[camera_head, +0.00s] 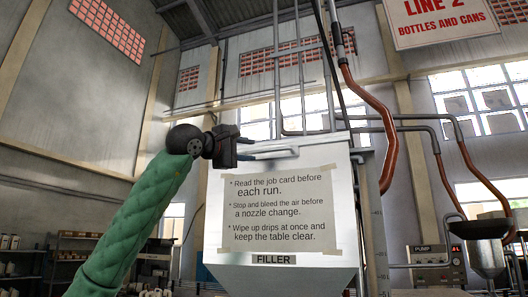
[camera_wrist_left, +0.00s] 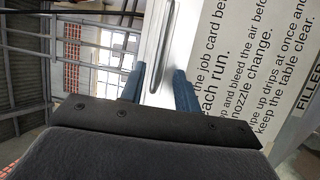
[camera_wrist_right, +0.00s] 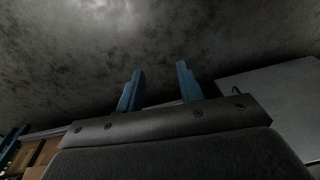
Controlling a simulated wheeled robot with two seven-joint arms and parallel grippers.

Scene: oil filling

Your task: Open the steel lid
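The filler hopper (camera_head: 225,225) is a pale metal box with a notice on its front. Its steel lid (camera_head: 320,138) shows only as a thin edge along the top. A pale bar handle (camera_head: 275,153) sticks out at the upper front; it also shows as a long grey bar in the left wrist view (camera_wrist_left: 161,45). My left gripper (camera_head: 250,148) is at the left end of the handle. In the left wrist view its blue fingers (camera_wrist_left: 160,75) are apart, with the bar ahead between them; no grip shows. My right gripper (camera_wrist_right: 160,72) is open and empty, outside the head view.
Copper-coloured pipes (camera_head: 383,115) and a dark hose run down right of the hopper. A pump box (camera_head: 437,265) and a steel funnel (camera_head: 487,255) stand at the right. Shelves (camera_head: 20,260) are far left. A dark mottled surface (camera_wrist_right: 230,45) faces my right gripper.

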